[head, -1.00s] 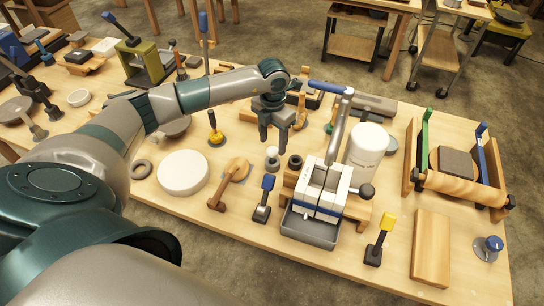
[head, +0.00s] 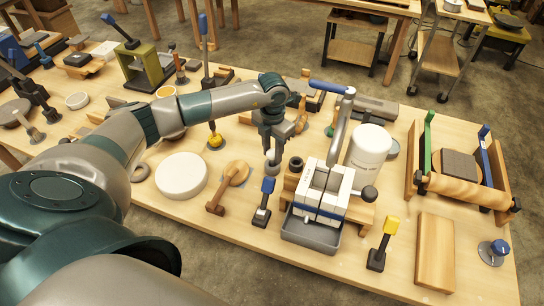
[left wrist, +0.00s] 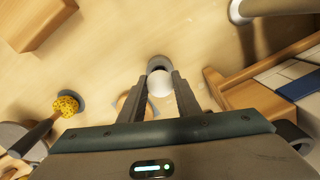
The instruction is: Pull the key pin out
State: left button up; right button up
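A small pin with a pale round knob stands in a dark grey base on the table, and I take it to be the key pin (head: 272,169). In the left wrist view the white knob (left wrist: 160,84) lies between my fingertips, with a dark round part just beyond it. My left gripper (head: 274,156) points down right over the pin in the head view, and its fingers partly hide the knob. The fingers are apart, one on each side of the knob; I see no clear grip on it. My right gripper is not in view.
A white block device with a blue-handled lever (head: 324,194) stands close on the right, beside a white cylinder (head: 370,146). A black ring (head: 296,163) is just right of the pin. A wooden piece (head: 234,174) and a white disc (head: 181,176) lie left.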

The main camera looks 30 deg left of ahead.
pick_arm(q)
grip_shut()
jog(key=shift+r, duration=0.6)
dwell(0.3)
jog(key=shift+r, duration=0.1)
dwell(0.3)
jog(key=shift+r+p, duration=1.15)
jog(key=shift+r, duration=0.5)
jog(key=shift+r+p, duration=1.35)
jog(key=shift+r, duration=1.55)
